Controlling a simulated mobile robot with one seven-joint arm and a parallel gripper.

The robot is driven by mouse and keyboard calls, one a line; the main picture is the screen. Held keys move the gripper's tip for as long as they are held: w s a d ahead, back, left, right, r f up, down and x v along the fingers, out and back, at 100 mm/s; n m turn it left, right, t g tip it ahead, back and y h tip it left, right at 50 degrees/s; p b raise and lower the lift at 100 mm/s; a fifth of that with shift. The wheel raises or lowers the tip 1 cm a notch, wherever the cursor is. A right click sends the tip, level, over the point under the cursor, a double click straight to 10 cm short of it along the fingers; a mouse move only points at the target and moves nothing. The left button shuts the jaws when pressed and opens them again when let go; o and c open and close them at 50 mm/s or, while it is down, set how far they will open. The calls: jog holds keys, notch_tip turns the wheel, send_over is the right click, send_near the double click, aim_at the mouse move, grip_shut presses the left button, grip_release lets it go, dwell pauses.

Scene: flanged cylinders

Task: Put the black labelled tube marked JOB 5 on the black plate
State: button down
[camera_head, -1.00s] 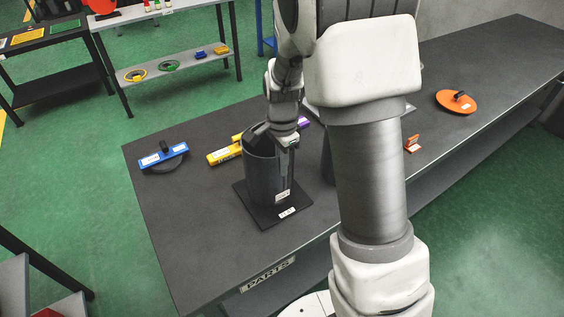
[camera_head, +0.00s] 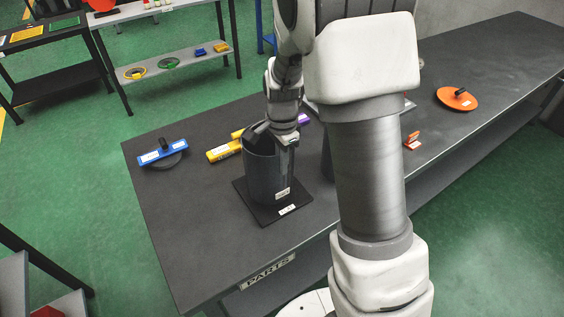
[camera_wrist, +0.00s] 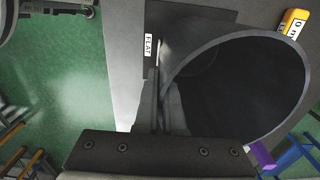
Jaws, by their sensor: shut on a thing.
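The dark grey-black tube (camera_head: 265,178) stands upright over the black plate (camera_head: 266,217) near the front edge of the bench. It has a small white label low on its front, too small to read. I cannot tell whether its base touches the plate. My gripper (camera_head: 287,141) is shut on the right side of the tube's rim. In the wrist view, my gripper (camera_wrist: 162,92) has the tube's wall between its fingers, beside the wide open mouth of the tube (camera_wrist: 240,88). The black plate (camera_wrist: 185,14) shows there too, with a white label.
A blue bar-shaped piece (camera_head: 163,154) on a dark disc lies left of the plate. A yellow labelled piece (camera_head: 222,151) lies behind the tube. An orange disc (camera_head: 457,99) and a small orange piece (camera_head: 411,141) lie right. My arm hides part of the bench.

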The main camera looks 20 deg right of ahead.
jog(key=shift+w+f+b, duration=0.1)
jog(key=shift+f+b, duration=0.2)
jog(key=shift+f, duration=0.05)
jog(key=c, duration=0.9)
grip_release()
jog(key=shift+c, duration=0.2)
notch_tip(320, 180, up, 17)
jog(key=shift+r, duration=0.2)
jog(key=s+r+n+t, duration=0.2)
jog(key=s+n, duration=0.5)
jog(key=s, duration=0.3)
jog(key=s+r+n+t, duration=0.2)
jog(key=s+n+t, duration=0.1)
jog(key=s+n, duration=0.4)
jog(key=s, duration=0.3)
jog(key=shift+s+t, duration=0.3)
jog(key=shift+s, duration=0.05)
